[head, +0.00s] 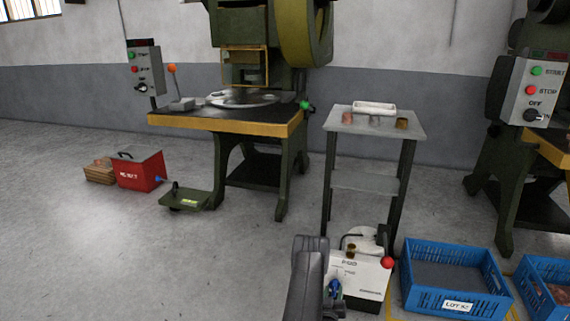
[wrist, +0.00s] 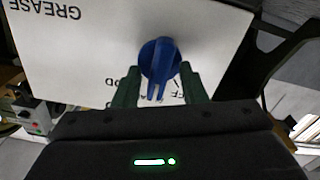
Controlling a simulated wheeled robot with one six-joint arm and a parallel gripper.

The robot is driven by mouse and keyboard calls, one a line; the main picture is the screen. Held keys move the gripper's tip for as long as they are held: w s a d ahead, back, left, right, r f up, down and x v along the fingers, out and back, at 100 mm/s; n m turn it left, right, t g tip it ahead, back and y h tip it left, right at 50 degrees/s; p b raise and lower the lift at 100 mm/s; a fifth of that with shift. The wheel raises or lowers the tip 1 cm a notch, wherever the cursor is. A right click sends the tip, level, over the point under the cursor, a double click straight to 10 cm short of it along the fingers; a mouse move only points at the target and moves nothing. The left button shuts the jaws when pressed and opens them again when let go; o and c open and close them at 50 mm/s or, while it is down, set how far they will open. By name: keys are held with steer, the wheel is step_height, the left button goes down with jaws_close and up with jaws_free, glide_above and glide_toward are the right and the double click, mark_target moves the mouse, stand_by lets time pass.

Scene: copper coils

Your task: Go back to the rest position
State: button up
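My gripper (wrist: 160,88) shows in the wrist view with its two dark green fingers apart, one on each side of a blue knob (wrist: 161,60). The knob sits on a white panel (wrist: 85,50) with upside-down lettering that reads GREASE. The fingers stand wider than the knob's narrow handle; whether either touches the knob I cannot tell. In the head view my grey arm (head: 308,275) reaches down at the left side of a white box (head: 362,272), where the blue knob (head: 335,288) also shows. The fingers are not clear in the head view.
A red button (head: 387,263) sits on the white box's top right. A metal stand (head: 350,122) rises behind it. Blue crates (head: 452,303) stand close on the right. A green press (head: 222,122) and a red box (head: 139,171) are farther left. The floor at front left is clear.

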steer(key=n, duration=0.4)
steer(key=shift+a+f, duration=0.1)
steer(key=shift+s+a+n, duration=0.1)
steer(key=shift+s+n, duration=0.2)
steer(key=p+v, duration=0.4)
steer(key=v, duration=0.9)
steer(key=shift+w, duration=0.1)
